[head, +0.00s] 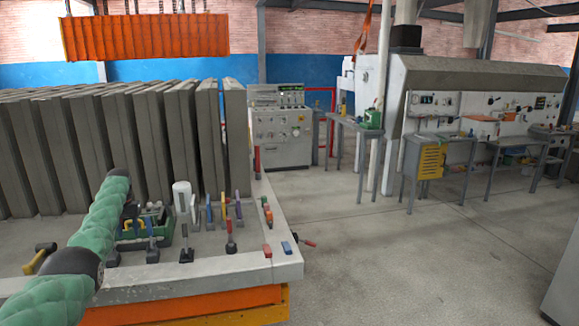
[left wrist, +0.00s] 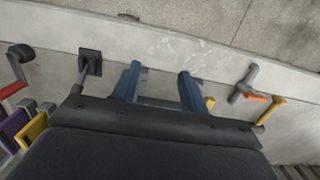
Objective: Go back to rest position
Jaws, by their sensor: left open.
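My left arm, in a green padded cover, comes in from the lower left of the head view. Its dark left gripper (head: 131,211) is partly hidden and hangs over the front of the mould panel (head: 220,268), by a green box of levers. In the left wrist view the two blue fingers of the left gripper (left wrist: 158,88) are spread apart, with nothing seen held between them. Below them is the pale edge of the panel (left wrist: 185,50). My right gripper is not in view.
Several levers with coloured handles (head: 231,235) stand close to the gripper; a grey handle (left wrist: 243,84) lies to its right in the wrist view. Open floor (head: 400,270) lies at right.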

